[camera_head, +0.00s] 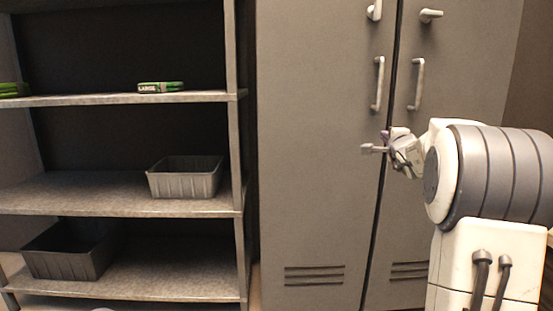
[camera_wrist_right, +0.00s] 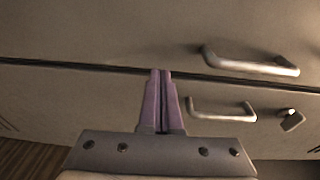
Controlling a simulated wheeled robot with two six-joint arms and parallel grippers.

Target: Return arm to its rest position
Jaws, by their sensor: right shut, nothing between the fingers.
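My right gripper (camera_head: 374,149) reaches in from the right in the head view, in front of the grey two-door cabinet (camera_head: 318,170). Its purple-grey fingers (camera_wrist_right: 160,103) are together in the right wrist view, with nothing between them. In the wrist view the cabinet's door seam and two bar handles (camera_wrist_right: 250,62) (camera_wrist_right: 222,109) lie beyond the fingers. The fingers look apart from the handles. My left gripper is in neither view.
A metal shelf unit (camera_head: 237,96) stands at the left. It holds a grey bin (camera_head: 185,180), a darker bin (camera_head: 70,255) and a green packet marked LARGE (camera_head: 161,87). The cabinet doors look closed, with bar handles (camera_head: 378,84) (camera_head: 417,84) above my gripper.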

